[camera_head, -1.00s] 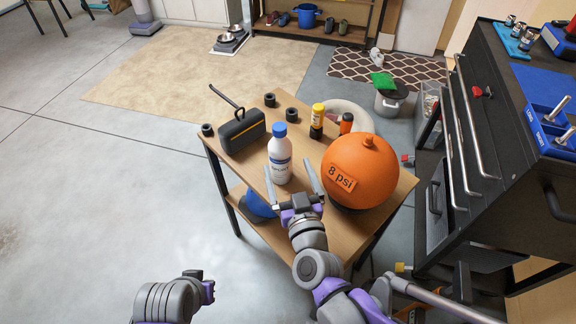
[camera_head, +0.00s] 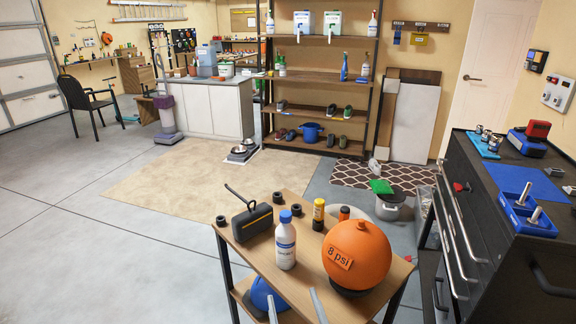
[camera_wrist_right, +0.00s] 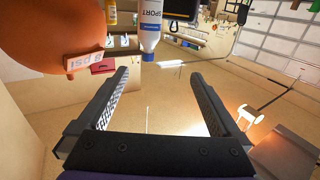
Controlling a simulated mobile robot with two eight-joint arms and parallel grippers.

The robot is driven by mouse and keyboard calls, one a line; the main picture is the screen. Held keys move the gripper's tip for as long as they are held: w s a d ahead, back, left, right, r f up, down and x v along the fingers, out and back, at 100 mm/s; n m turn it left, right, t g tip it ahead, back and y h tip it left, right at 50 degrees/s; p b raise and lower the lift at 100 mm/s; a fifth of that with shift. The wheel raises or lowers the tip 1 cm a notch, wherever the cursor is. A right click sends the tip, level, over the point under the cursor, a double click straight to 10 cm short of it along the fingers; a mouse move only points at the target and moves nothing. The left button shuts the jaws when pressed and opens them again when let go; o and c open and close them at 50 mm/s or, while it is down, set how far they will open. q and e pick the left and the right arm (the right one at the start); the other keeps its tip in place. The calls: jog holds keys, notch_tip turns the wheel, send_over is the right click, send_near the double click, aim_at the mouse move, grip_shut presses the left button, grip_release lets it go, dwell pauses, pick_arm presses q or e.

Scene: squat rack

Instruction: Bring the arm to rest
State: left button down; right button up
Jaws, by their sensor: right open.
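The white bottle with a blue cap (camera_head: 286,245) stands upright on the wooden table (camera_head: 262,256). It also shows at the top of the right wrist view (camera_wrist_right: 151,25), upside down. My right gripper (camera_head: 294,304) is at the bottom edge of the head view, nearer to me than the bottle and apart from it. In the wrist view its two fingers (camera_wrist_right: 160,88) are spread with nothing between them. My left gripper is out of the head view.
An orange ball marked 8 psi (camera_head: 357,254) sits right of the bottle. A dark case (camera_head: 252,222), black rings and a yellow-capped container (camera_head: 318,214) share the tabletop. A black tool chest (camera_head: 500,215) stands at right. The floor left of the table is clear.

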jog(key=s+d+f+m+g+h, duration=0.1)
jog(key=s+d+f+g+h, duration=0.1)
jog(key=s+d+f+g, duration=0.7)
jog(key=s+d+f+m+g+h, duration=0.15)
jog(key=s+d+f+g, duration=0.4)
jog(key=s, duration=0.55)
pick_arm(q)
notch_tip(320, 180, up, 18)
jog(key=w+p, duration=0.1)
jog(key=p, duration=1.5)
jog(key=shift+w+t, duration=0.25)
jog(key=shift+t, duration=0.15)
pick_arm(e)
notch_tip(320, 180, up, 18)
jog(key=w+d+t, duration=0.1)
jog(key=d+t, duration=0.1)
jog(key=shift+w+f, duration=0.15)
jog(key=shift+w, duration=0.2)
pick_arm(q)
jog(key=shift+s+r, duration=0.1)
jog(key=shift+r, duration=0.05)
pick_arm(e)
jog(key=shift+s, duration=0.1)
